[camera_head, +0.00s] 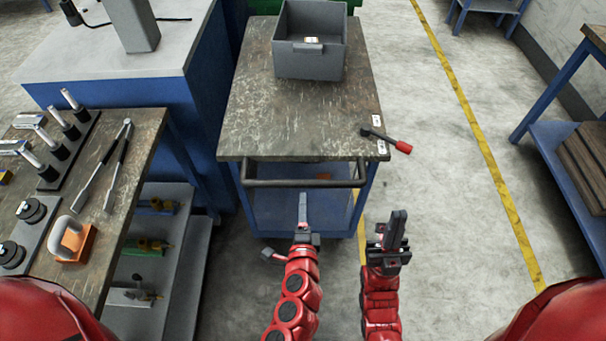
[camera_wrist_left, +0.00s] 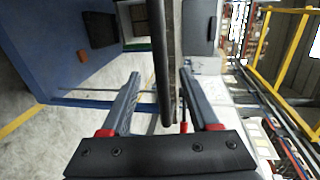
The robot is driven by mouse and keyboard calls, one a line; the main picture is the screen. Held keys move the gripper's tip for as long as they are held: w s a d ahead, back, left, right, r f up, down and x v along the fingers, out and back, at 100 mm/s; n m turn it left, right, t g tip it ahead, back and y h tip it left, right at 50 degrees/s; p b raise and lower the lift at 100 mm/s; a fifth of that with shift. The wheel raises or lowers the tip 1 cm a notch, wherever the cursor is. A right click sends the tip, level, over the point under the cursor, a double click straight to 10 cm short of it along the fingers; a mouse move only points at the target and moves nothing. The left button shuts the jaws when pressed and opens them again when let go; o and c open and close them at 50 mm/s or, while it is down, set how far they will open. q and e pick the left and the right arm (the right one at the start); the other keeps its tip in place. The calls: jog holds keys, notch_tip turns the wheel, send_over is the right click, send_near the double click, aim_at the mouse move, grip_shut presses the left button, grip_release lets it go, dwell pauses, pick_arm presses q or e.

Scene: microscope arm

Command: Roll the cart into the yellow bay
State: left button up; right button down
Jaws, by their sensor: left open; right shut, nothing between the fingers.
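The cart (camera_head: 240,125) is blue with a worn dark top, and it stands in front of me. Its dark push handle (camera_head: 290,184) runs across the near end. My left gripper (camera_head: 303,203) is open just below and near the handle. In the left wrist view the handle bar (camera_wrist_left: 158,60) shows between the two open fingers (camera_wrist_left: 160,80); I cannot tell how deep it sits, and no grip is closed on it. My right gripper (camera_head: 396,218) is shut and empty, right of the handle's right end. Yellow floor lines (camera_head: 480,135) run at the right; a full bay outline is not visible.
A tool bench (camera_head: 145,130) and a blue cabinet (camera_head: 195,90) stand close on the left. A blue rack (camera_head: 570,135) stands at the right. Floor between cart and rack is clear.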

pick_arm(q)
jog(key=w+f, duration=0.2)
jog(key=w, duration=1)
jog(key=shift+f+p, duration=0.2)
jog(key=shift+p, duration=0.25)
jog(key=shift+c, duration=0.2)
grip_shut()
dwell(0.4)
